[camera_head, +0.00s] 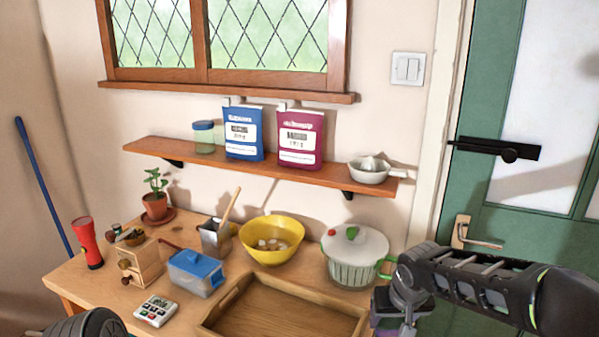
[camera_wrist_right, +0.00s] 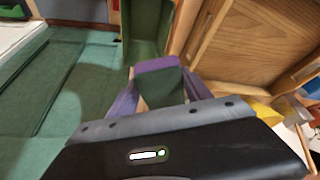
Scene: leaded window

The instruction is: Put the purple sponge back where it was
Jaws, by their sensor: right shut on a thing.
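The purple sponge (camera_head: 385,322) shows as a small purple patch at my right gripper (camera_head: 398,318), low at the right in the head view, by the right end of the table. In the right wrist view the sponge (camera_wrist_right: 158,65) has a purple edge and a dark green face, and sits between the fingers of my right gripper (camera_wrist_right: 160,88). The gripper is shut on it. Its lower part is hidden in the head view. Of my left arm only a dark part shows at the bottom left; its gripper is out of view.
A wooden tray (camera_head: 221,312) lies at the table's front. A lidded pot (camera_head: 352,272), yellow bowl (camera_head: 258,246), blue-lidded box (camera_head: 197,282) and timer (camera_head: 155,311) share the table. A green open container (camera_wrist_right: 147,30) shows beyond the sponge. A shelf (camera_head: 300,177) hangs above.

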